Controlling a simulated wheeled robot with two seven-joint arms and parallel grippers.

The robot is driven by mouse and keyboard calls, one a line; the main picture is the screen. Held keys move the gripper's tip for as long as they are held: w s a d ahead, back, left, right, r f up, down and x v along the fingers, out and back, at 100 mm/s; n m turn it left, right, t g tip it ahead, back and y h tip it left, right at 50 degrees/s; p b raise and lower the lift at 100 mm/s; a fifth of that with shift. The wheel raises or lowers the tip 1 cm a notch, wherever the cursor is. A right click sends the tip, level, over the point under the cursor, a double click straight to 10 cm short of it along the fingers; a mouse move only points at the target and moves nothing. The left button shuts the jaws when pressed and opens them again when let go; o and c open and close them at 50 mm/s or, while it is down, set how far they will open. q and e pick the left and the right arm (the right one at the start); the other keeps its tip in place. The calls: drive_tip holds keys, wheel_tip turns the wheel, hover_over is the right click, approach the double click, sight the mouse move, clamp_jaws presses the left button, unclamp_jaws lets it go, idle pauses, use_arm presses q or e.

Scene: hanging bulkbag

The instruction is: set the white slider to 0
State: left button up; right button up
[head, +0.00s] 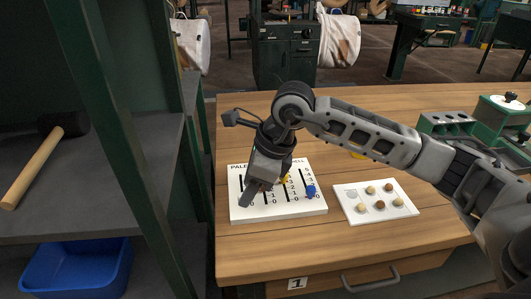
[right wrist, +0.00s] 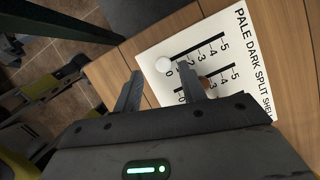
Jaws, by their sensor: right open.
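The slider board (head: 277,208) is a white panel with numbered slots on the wooden bench. In the right wrist view (right wrist: 225,45) its first column is headed PALE. The white slider (right wrist: 163,65) is a round knob at the 0 end of the PALE slot. My right gripper (head: 252,194) is open above the board's left part and hides the white slider in the head view. In the right wrist view the white knob shows between and just beyond the open fingertips (right wrist: 158,78); I cannot tell if they touch it. My left gripper is out of view.
A blue slider (head: 310,190) and a yellow slider (head: 285,179) sit on the board; a brown slider (right wrist: 205,82) is partly behind a finger. A white card (head: 360,213) with round samples lies to the right. A green shelf frame (head: 128,140) stands close on the left.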

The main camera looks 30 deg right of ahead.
drive_tip(key=v, duration=1.4)
drive_tip(key=shift+s, duration=0.2)
